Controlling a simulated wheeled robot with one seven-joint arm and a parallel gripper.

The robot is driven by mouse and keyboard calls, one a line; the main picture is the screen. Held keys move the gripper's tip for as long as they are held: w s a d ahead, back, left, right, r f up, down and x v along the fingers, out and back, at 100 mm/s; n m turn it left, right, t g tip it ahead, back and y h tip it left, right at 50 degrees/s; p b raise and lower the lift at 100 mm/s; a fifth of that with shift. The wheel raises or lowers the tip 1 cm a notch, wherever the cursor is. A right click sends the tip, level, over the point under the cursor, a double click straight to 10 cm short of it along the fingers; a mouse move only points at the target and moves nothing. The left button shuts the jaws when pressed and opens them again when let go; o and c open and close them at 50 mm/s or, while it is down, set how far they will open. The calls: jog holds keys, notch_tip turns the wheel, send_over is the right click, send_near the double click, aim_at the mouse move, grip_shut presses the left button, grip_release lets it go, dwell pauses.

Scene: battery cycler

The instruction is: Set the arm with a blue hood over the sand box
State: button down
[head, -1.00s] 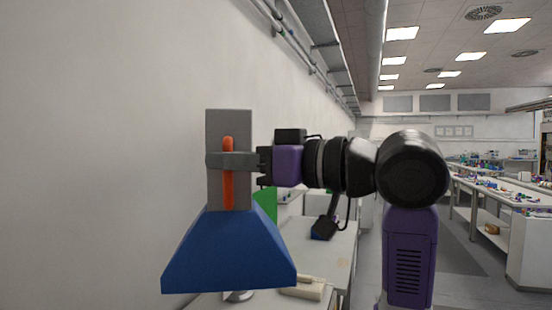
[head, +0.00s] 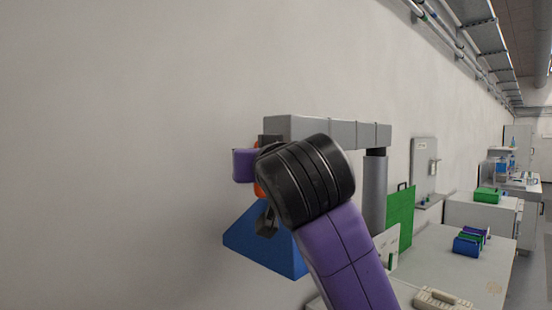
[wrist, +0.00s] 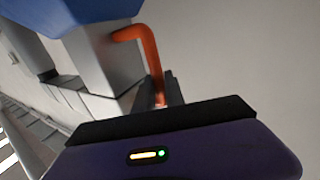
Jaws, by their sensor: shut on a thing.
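The grey swing arm (head: 345,132) reaches left from its upright post (head: 375,195) in the head view. The blue hood (head: 258,240) hangs below its left end, partly behind my own arm. An orange handle (wrist: 150,58) stands beside the grey neck above the hood in the wrist view; only a sliver of it shows in the head view. My gripper (wrist: 165,92) is shut on this handle, its fingertips partly hidden. I cannot make out a sand box in either view.
A white bench (head: 455,265) runs along the wall, with a beige device (head: 442,299) near its front and blue, green and purple items (head: 468,243) farther back. A green panel (head: 400,220) stands by the post. The wall (head: 120,150) is close at left.

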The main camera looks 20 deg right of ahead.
jog(key=shift+w+a, duration=0.25)
jog(key=shift+w, duration=0.15)
jog(key=shift+a, duration=0.1)
jog(key=c, duration=1.4)
grip_release()
jog(key=shift+w+a+f, duration=0.1)
jog(key=shift+w, duration=0.05)
jog(key=s+b, duration=0.2)
jog(key=s, duration=0.6)
jog(key=shift+a, duration=0.1)
